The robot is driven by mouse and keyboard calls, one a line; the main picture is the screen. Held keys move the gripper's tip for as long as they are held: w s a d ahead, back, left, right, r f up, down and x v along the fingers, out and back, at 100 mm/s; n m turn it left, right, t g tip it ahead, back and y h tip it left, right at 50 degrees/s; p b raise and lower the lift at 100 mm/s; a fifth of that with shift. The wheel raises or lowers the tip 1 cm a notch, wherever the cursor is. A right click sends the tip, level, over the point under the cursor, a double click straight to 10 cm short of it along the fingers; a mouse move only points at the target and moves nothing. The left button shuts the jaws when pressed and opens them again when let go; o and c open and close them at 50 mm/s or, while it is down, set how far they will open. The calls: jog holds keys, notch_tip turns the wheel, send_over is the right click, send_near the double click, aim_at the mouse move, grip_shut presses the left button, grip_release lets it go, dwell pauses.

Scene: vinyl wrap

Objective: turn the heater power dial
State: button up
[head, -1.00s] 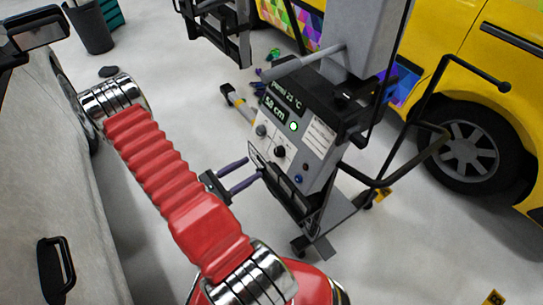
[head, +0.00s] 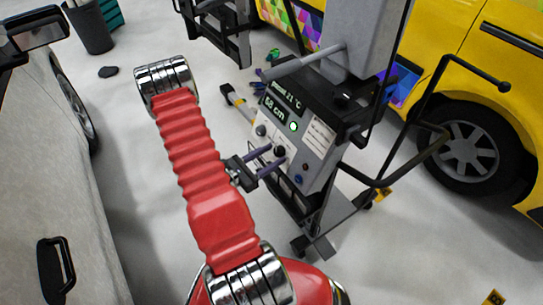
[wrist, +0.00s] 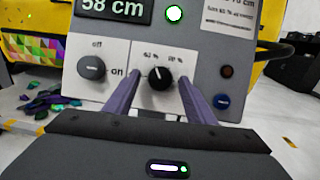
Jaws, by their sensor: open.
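The heater power dial (wrist: 159,79) is a black round knob on a white plate, with percent marks above it and a white pointer line near its top. It also shows on the control panel in the head view (head: 279,151), partly behind a finger. My gripper (head: 274,157) is open, with its purple fingers pointing at the panel. In the wrist view the two fingers (wrist: 160,85) stand one on each side of the power dial, with gaps beside it. I cannot tell how far the fingertips are from the panel.
An off/on knob (wrist: 91,68) sits left of the dial.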

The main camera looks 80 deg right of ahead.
jog(key=shift+s+d, duration=0.1)
jog(key=shift+d, duration=0.05)
jog(key=c, duration=1)
